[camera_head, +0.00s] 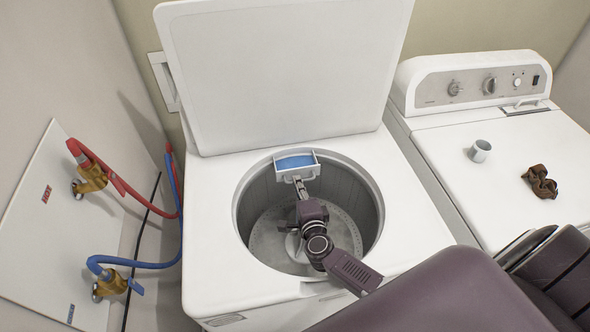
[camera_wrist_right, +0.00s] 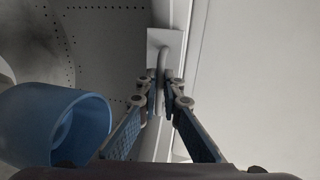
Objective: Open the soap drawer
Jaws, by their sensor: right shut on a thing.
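The soap drawer (camera_head: 295,162) is at the back rim of the open washer drum. It has a white frame and handle, and its blue inside shows from above. My right gripper (camera_head: 299,186) reaches over the drum from the front, with its fingertips at the drawer's handle. In the right wrist view the pale curved handle (camera_wrist_right: 163,62) runs between the fingertips of the gripper (camera_wrist_right: 162,98), which are shut on it. How far the drawer stands out is hard to tell. My left gripper is not in view.
The washer lid (camera_head: 285,70) stands raised behind the drum (camera_head: 365,205). Red and blue hoses (camera_head: 150,265) run along the left wall. The dryer (camera_head: 440,150) at right holds a white cup (camera_head: 480,151) and a crumpled brown cloth (camera_head: 540,182). A blue cylinder (camera_wrist_right: 60,120) shows lower left in the wrist view.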

